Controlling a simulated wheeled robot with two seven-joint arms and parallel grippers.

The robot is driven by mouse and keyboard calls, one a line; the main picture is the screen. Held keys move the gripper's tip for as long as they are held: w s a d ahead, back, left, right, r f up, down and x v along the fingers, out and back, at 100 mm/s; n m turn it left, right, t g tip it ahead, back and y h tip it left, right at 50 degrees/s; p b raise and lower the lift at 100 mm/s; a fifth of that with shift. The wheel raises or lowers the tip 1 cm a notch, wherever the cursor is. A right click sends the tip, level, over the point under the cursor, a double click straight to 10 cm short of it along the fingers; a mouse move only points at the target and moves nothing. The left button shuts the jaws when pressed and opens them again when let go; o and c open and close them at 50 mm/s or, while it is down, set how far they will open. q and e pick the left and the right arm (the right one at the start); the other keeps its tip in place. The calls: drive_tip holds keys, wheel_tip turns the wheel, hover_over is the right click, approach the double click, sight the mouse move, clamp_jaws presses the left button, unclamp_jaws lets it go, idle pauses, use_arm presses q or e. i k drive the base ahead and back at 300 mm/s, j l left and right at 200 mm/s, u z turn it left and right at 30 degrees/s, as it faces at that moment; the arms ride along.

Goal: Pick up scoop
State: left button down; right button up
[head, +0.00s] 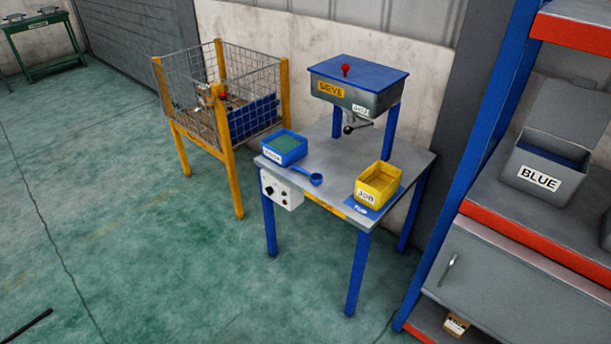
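A small blue scoop (316,179) lies on the grey top of a blue-legged table (335,155). Its round bowl is near the table's front edge, and its thin handle points back left toward a blue bin. The blue bin (284,148) holds green material and stands at the table's left corner, close to the handle. Neither of my grippers shows in the head view. A dark bar at the lower left edge is too little to identify.
A yellow bin (378,184) stands on a blue mat at the table's right. A blue-lidded sieve box (357,85) rises behind. A yellow-framed wire cage (222,98) stands left. A shelf with a grey bin labelled BLUE (541,165) is right. The green floor in front is open.

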sight(315, 178)
drive_tip(key=z, duration=1.35)
drive_tip(key=u, duration=1.35)
drive_tip(key=i+j+z, duration=0.15)
drive_tip(key=i+j, duration=0.25)
drive_tip(key=i+j+z, duration=0.15)
drive_tip(key=i+j, duration=0.25)
drive_tip(key=i+j+z, duration=0.15)
drive_tip(key=i+j, duration=0.2)
drive_tip(key=j, duration=0.25)
